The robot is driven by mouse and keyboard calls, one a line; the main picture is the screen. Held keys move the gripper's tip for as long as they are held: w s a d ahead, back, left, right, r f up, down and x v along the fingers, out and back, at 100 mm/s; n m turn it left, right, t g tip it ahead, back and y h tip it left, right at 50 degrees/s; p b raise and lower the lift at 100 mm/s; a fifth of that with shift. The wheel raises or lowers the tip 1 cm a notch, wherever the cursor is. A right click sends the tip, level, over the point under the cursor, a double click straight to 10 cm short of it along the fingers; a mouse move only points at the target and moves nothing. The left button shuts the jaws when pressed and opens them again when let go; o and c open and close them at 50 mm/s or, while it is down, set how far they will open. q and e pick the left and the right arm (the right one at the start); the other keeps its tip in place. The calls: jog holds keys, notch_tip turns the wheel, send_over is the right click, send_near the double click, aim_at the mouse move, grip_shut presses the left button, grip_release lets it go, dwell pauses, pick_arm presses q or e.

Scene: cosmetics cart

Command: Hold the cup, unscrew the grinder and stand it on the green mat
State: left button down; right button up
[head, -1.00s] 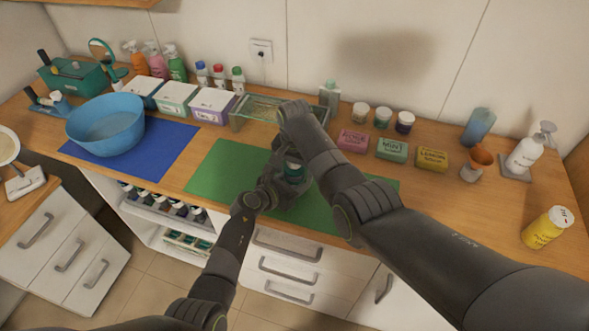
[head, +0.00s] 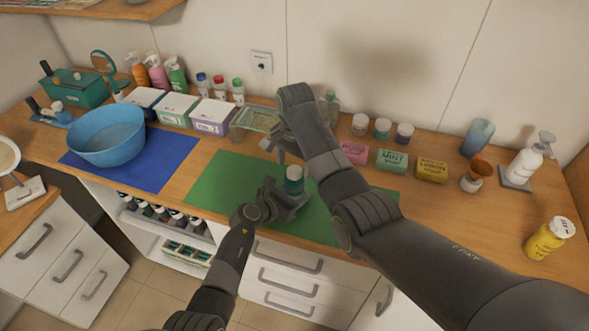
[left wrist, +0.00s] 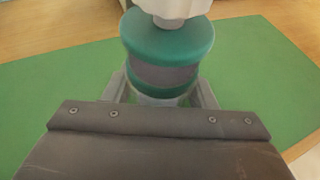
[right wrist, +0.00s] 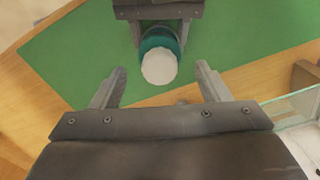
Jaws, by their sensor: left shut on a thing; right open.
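The grinder (head: 294,175) has a teal body with a dark middle band and a white top, and stands upright above the green mat (head: 217,176). It also shows in the left wrist view (left wrist: 166,45) and, from above, in the right wrist view (right wrist: 159,64). A pale, mostly hidden cup part (left wrist: 158,101) is below its teal base. My left gripper (head: 291,199) is shut around this lower part. My right gripper (head: 274,148) is open and empty, up and behind the grinder; its fingers (right wrist: 161,82) are apart from it.
A glass tray (head: 252,121) stands behind the mat. Pink, mint and yellow boxes (head: 392,160) are to the right. A blue bowl (head: 107,135) sits on a blue mat at the left. The green mat's left part is clear.

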aim_at(295, 181)
jog(key=shift+r+m, duration=0.2)
jog(key=shift+m, duration=0.1)
jog(key=shift+f, duration=3.8)
